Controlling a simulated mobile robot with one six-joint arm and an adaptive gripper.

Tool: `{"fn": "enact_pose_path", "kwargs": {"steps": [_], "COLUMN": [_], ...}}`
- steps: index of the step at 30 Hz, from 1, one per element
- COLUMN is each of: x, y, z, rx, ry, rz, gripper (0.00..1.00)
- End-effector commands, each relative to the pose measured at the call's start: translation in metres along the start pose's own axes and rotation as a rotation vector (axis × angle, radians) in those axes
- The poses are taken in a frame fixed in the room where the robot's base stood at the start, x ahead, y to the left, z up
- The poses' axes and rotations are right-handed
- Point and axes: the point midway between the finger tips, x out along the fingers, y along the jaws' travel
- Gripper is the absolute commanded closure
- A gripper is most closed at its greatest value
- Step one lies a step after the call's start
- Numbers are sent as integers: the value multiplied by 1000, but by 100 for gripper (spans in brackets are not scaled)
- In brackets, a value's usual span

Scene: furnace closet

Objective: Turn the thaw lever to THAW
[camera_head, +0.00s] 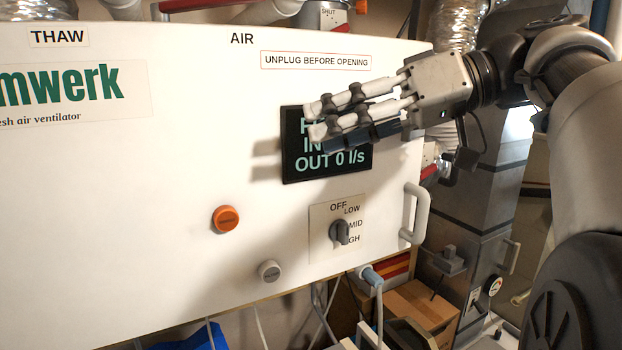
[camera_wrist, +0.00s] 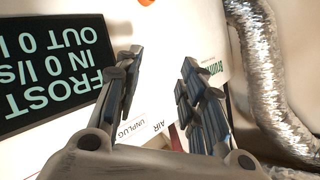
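The white ventilator cabinet (camera_head: 150,200) fills the left and middle of the head view. A THAW label (camera_head: 58,37) is at its upper left and an AIR label (camera_head: 242,38) is farther right. A red bar (camera_head: 205,4) shows above the cabinet's top edge, partly cut off; I cannot tell whether it is the thaw lever. My gripper (camera_head: 316,120) is in front of the black display (camera_head: 335,160), pointing left and partly covering its text. In the wrist view, its fingers (camera_wrist: 159,62) are apart with nothing between them.
An orange button (camera_head: 226,219), a grey round knob (camera_head: 269,271) and a rotary speed switch (camera_head: 341,232) are on the panel. A handle (camera_head: 416,214) sticks out at its right edge. Silver ducting (camera_wrist: 275,85) runs beside the cabinet. Cartons (camera_head: 425,305) stand below.

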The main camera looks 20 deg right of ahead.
Motion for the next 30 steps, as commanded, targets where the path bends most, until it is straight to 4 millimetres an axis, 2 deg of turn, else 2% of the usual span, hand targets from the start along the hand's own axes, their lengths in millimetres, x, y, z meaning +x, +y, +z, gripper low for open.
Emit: {"fn": "enact_pose_path", "kwargs": {"steps": [1,6,12,30], "x": [10,30,42,41], "y": [0,2,2,2], "z": [9,30,43,43], "rx": [16,65,94,95], "ry": [-23,-91,-135,-134], "rz": [-4,1,4,7], "gripper": [63,63,63,63]}}
